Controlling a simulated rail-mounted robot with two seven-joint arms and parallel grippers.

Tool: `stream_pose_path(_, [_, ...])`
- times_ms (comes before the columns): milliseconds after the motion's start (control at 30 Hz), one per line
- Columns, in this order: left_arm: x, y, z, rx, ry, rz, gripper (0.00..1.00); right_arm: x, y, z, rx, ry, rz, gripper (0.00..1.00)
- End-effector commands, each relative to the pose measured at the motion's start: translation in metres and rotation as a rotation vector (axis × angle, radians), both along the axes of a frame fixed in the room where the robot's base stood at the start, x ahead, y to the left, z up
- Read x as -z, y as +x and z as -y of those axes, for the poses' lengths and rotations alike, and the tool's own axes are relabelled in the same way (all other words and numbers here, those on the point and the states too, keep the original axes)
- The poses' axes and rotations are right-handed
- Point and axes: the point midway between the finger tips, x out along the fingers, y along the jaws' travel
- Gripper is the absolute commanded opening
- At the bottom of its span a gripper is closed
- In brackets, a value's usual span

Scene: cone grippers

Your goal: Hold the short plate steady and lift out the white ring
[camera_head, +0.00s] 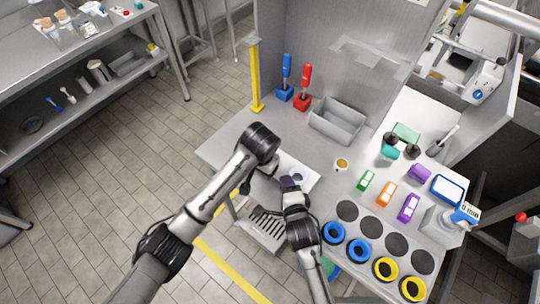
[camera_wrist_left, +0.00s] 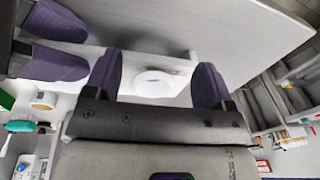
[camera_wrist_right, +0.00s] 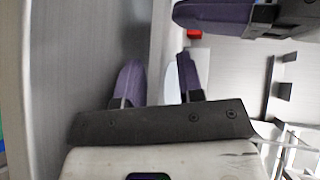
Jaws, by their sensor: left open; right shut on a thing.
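The short plate (camera_head: 308,180) is white and lies near the front edge of the grey table in the head view. The white ring (camera_wrist_left: 153,83) shows in the left wrist view, on the plate and between my left fingertips. My left gripper (camera_wrist_left: 156,80) is open, one purple finger on each side of the ring, with gaps. It is partly hidden by its own wrist in the head view. My right gripper (camera_head: 291,183) is at the plate's near side. Its purple fingers (camera_wrist_right: 158,80) are shut on a pale edge that looks like the plate (camera_wrist_right: 172,82).
A small cup (camera_head: 341,165) stands right of the plate. A grey bin (camera_head: 337,121) and red (camera_head: 302,101) and blue (camera_head: 285,93) tools stand behind. Blue (camera_head: 333,231) and yellow (camera_head: 385,270) rings and coloured blocks fill the right side. The table's left part is clear.

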Motion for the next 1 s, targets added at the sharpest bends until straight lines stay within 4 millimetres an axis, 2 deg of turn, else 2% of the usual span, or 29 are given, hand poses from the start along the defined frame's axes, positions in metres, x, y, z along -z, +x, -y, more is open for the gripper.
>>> stream_pose_path(33, [-0.011,0.011,0.006,0.026,-0.002,-0.012,0.77,0.005,-0.001,0.001,0.001,-0.003,-0.012,0.03])
stream_pose_path(200, [-0.04,0.035,0.02,0.085,-0.02,-0.069,0.77,0.005,-0.001,0.001,0.001,-0.003,-0.012,0.03])
stream_pose_path(400, [-0.067,0.052,0.026,0.11,-0.035,-0.114,0.77,0.005,-0.001,0.001,0.001,-0.003,-0.012,0.03])
stream_pose_path(533, [-0.078,0.058,0.027,0.113,-0.042,-0.129,0.77,0.005,-0.001,0.001,0.001,-0.003,-0.012,0.03])
stream_pose_path(667, [-0.081,0.061,0.027,0.114,-0.046,-0.137,0.77,0.005,-0.001,0.001,0.001,-0.003,-0.012,0.03])
stream_pose_path(767, [-0.076,0.061,0.027,0.114,-0.046,-0.14,0.77,0.005,-0.001,0.001,0.001,-0.003,-0.012,0.03])
stream_pose_path(1000, [-0.046,0.061,0.027,0.114,-0.045,-0.142,0.77,0.005,-0.001,0.001,0.001,-0.003,-0.012,0.03])
